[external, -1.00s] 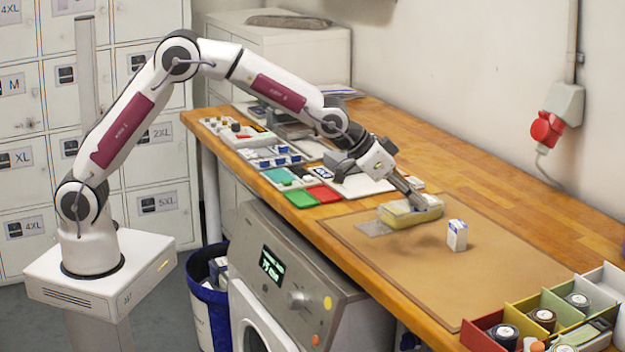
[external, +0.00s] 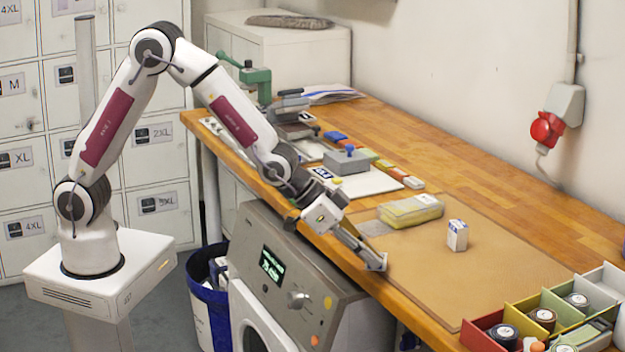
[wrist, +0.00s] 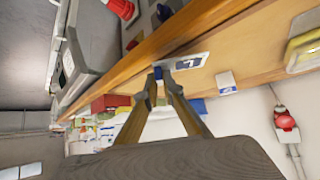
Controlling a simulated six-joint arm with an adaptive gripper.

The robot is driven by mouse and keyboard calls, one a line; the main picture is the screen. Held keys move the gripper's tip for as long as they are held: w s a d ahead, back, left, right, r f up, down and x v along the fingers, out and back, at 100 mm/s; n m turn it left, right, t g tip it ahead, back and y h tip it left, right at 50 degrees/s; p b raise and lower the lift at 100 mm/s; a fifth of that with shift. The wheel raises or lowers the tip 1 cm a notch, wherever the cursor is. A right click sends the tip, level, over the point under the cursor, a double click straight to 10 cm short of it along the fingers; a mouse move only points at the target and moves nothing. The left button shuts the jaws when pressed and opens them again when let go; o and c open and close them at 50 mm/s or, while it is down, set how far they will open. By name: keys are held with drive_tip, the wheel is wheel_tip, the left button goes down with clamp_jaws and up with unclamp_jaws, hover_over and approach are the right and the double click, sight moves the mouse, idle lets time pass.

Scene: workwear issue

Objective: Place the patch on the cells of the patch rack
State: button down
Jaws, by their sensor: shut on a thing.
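In the wrist view the gripper (wrist: 163,73) is shut on a flat pale patch (wrist: 200,59) with a dark blue field and a light mark. In the external view the patch is a small grey-white shape at the fingertips. A white board (external: 376,183) beyond the arm carries a blue-and-white lettered piece (external: 322,173) at its left end. It may be the patch rack; I cannot make out its cells. My arm partly hides that area.
A yellow pouch (external: 411,209) and a small white-and-blue carton (external: 457,236) stand on the mat (external: 480,272). A grey block with a blue knob (external: 347,161) is behind the board. A box with coloured compartments (external: 487,326) stands front right. The mat's middle front is clear.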

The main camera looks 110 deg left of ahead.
drive_tip(key=s+d+f+m+h, duration=0.1)
drive_tip(key=s+d+f, duration=0.3)
drive_tip(key=s+d, duration=0.7)
drive_tip(key=shift+s+f+m+h, duration=0.3)
drive_tip(key=shift+s+m, duration=0.2)
drive_tip(key=shift+m, duration=0.1)
drive_tip(key=shift+d+r, duration=0.1)
drive_tip(key=shift+s+r, duration=0.35)
drive_tip(key=shift+s, duration=0.4)
drive_tip(key=shift+s+r, duration=0.4)
drive_tip(key=shift+s, duration=0.35)
drive_tip(key=shift+s+r, duration=0.35)
drive_tip(key=shift+s, duration=0.4)
drive_tip(key=shift+r, duration=0.15)
